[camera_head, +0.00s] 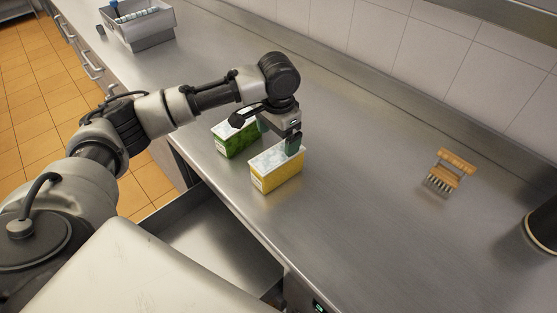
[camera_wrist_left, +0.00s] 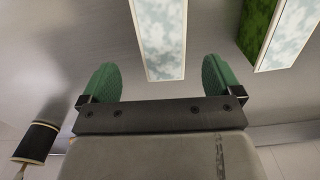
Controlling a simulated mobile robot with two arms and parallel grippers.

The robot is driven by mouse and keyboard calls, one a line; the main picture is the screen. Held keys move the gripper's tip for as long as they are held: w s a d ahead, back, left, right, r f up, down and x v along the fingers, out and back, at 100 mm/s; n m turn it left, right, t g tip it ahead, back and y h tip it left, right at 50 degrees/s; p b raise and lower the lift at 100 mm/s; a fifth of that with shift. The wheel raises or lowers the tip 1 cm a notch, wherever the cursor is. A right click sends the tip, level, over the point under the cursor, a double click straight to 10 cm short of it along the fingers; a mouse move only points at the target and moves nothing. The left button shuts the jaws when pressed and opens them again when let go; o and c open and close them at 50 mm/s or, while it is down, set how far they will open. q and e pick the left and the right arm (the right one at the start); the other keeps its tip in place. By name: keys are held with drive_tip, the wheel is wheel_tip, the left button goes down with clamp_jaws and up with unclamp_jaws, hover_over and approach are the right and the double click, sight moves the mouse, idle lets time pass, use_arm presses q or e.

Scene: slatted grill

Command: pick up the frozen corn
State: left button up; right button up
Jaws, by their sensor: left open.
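The yellow box with a frosty white top (camera_head: 277,170), which I take for the frozen corn, stands on the steel counter. A green box with a similar top (camera_head: 236,138) stands just left of and behind it. My left gripper (camera_head: 278,136) is above the counter at the yellow box's far side, open and pointing down. In the left wrist view, the yellow box's top (camera_wrist_left: 162,38) lies ahead of the gap between the green fingertips (camera_wrist_left: 159,82), roughly centred. The green box (camera_wrist_left: 258,25) shows to the right there. Nothing is seen held. My right gripper is not in view.
A wooden-handled brush (camera_head: 447,172) lies to the right, and a dark cylinder (camera_head: 544,225) stands at the right edge. A metal bin (camera_head: 150,33) is at the far left. An open drawer (camera_head: 222,240) is below the counter edge. The counter between boxes and brush is clear.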

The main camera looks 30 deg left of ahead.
sight(278, 154)
use_arm(q)
drive_tip(key=shift+s+f, duration=0.15)
drive_tip(key=shift+f, duration=0.75)
drive_tip(key=f, duration=0.1)
drive_tip(key=f+p, duration=0.1)
drive_tip(key=f, duration=0.2)
drive_tip(key=shift+w+a+f+p, duration=0.15)
drive_tip(key=shift+w+f+p, duration=0.1)
drive_tip(key=shift+p, duration=0.1)
drive_tip(key=shift+f, duration=0.6)
drive_tip(key=c, duration=1.2)
drive_tip(key=shift+c, duration=0.8)
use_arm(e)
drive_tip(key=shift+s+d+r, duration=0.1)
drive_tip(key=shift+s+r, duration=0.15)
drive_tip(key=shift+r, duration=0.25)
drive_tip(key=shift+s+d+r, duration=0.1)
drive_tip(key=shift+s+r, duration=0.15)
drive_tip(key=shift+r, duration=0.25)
